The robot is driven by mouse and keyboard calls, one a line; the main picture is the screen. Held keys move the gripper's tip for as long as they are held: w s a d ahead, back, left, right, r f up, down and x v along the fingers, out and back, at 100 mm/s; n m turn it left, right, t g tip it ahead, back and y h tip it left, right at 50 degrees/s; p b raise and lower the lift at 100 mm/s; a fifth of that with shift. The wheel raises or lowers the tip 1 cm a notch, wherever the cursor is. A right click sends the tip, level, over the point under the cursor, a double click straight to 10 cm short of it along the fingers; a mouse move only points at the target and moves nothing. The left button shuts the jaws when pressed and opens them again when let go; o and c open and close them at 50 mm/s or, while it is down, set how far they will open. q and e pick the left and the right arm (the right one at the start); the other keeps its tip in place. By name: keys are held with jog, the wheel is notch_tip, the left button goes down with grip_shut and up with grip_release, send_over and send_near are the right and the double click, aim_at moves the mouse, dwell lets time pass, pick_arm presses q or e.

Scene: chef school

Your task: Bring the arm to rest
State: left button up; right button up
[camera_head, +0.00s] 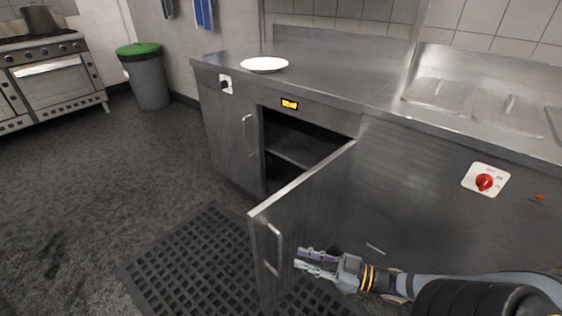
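My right arm (440,287) comes in from the lower right. My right gripper (303,259) is beside the open cabinet door (310,205), near the door's lower right side. Its two fingers point left and look parted, with no object seen between them. Whether the fingertips touch the door is hard to tell. The door stands swung outward, with its bar handle (275,245) on the left part of its face. My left gripper is not in the view.
The steel counter (340,82) carries a white plate (264,64) and metal lids (437,95). The cabinet opening (290,145) shows a shelf. A red knob (484,182) is on the front panel. A black rubber mat (190,265) lies on the floor; open floor is at left.

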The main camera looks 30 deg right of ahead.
notch_tip(320, 180, down, 17)
jog(key=s+m+g+h, duration=0.2)
jog(key=m+g+h, duration=0.5)
jog(key=h, duration=0.4)
jog(key=s+a+g, duration=0.4)
jog(key=s+g, duration=0.1)
jog(key=g, duration=0.1)
pick_arm(q)
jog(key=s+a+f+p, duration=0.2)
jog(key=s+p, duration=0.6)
jog(key=p, duration=0.5)
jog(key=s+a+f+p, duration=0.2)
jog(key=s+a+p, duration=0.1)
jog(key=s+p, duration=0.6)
jog(key=p, duration=0.4)
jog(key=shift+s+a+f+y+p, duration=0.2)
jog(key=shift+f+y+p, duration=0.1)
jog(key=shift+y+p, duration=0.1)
pick_arm(e)
jog(key=s+d+f, duration=0.2)
jog(key=s, duration=0.7)
jog(key=s+d+f, duration=0.2)
jog(key=s, duration=0.7)
jog(key=shift+d+f+h, duration=0.35)
jog(key=shift+d+h, duration=0.05)
